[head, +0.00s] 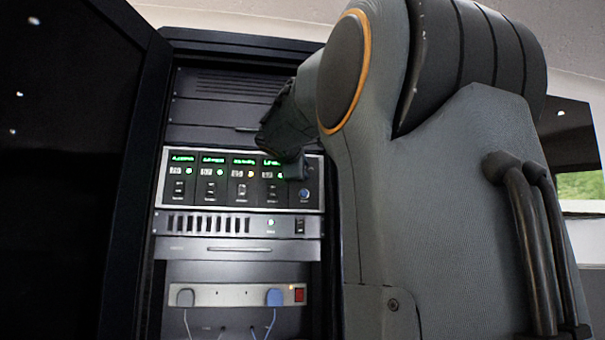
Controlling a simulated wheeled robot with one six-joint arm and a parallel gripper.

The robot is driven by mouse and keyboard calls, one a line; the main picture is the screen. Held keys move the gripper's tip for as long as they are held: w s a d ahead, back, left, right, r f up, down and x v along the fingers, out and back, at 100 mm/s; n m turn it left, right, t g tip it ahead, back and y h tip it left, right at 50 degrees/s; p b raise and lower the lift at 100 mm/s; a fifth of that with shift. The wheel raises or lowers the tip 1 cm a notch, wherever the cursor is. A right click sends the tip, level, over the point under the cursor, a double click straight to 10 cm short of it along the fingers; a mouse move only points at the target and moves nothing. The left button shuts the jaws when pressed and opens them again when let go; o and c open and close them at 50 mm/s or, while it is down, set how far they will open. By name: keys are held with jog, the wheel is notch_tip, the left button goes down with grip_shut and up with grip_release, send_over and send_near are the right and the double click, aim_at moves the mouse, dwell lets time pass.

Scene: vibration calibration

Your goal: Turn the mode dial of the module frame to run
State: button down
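The module frame (218,206) is a silver-edged panel in the open rack, with several modules side by side, each with a green lit display and a small lamp. A small round knob with a blue tint (304,194) sits at its lower right; it looks like the mode dial. Its pointer and markings are too small to read. My gripper (295,171) is in front of the right end of the frame, just above the knob. I cannot tell whether it touches the panel, or whether its fingers are open. My arm hides part of the rack's right side.
The rack door (75,170) stands open on the left. Below the frame are a vented unit (215,224) with a switch, a drawer-like panel (200,250), and a power strip (230,295) with a grey plug, a blue plug (274,297) and hanging cables.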

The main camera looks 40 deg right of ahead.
dwell(0.3)
jog(key=c, duration=1.5)
grip_release()
jog(key=shift+c, duration=0.2)
jog(key=b+v, duration=0.1)
jog(key=v, duration=0.6)
jog(key=shift+s+a, duration=0.2)
jog(key=shift+a, duration=0.15)
jog(key=shift+f, duration=0.1)
